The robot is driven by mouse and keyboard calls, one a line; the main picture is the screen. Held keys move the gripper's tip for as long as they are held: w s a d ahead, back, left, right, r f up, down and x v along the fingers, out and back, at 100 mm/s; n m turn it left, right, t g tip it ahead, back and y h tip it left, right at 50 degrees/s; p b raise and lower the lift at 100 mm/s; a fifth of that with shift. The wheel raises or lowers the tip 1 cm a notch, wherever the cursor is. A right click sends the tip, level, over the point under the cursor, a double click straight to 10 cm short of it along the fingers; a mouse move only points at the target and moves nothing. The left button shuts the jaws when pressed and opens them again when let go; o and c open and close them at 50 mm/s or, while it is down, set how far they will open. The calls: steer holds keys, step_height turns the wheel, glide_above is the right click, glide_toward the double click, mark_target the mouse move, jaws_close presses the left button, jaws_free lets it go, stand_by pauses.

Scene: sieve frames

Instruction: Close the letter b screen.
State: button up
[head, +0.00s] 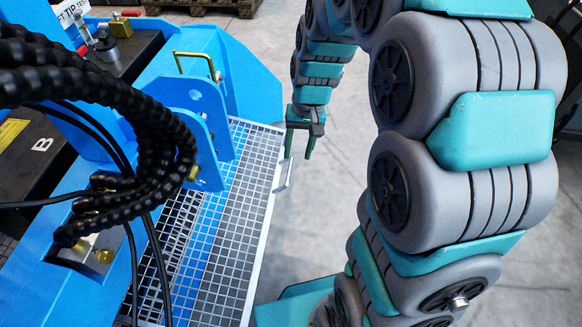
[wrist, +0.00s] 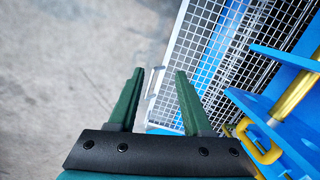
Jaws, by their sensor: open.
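My gripper (head: 300,150) is open and empty, near the screen's far outer corner. In the wrist view, the screen (wrist: 178,28) is at upper right and the handle (wrist: 152,84) shows between the open fingers of my gripper (wrist: 159,71). I cannot tell whether they touch.
The blue machine frame (head: 238,62) has a gold bar (head: 195,55) near the screen's far end. Black ribbed hoses (head: 90,85) hang at the left, partly over the near area. Bare grey floor (head: 250,25) lies beyond and right of the screen.

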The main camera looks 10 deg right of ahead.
mark_target(291, 168)
steer(key=shift+w+d+f+m+t+b, duration=0.3)
steer(key=shift+w+f+b, duration=0.65)
steer(key=shift+w+f, duration=2.65)
steer(key=shift+w+d+f+m+t+b, duration=0.1)
steer(key=shift+w+d+f+m+b, duration=1.1)
steer(key=shift+f, duration=4.15)
steer(key=shift+w+a+f+n+t+b, duration=0.2)
steer(key=shift+w+a+f+b, duration=0.35)
steer(key=shift+w+f, duration=3.25)
steer(key=shift+s+d+f, duration=0.15)
steer(key=shift+s+f, duration=0.55)
steer(key=shift+c, duration=0.2)
jaws_close()
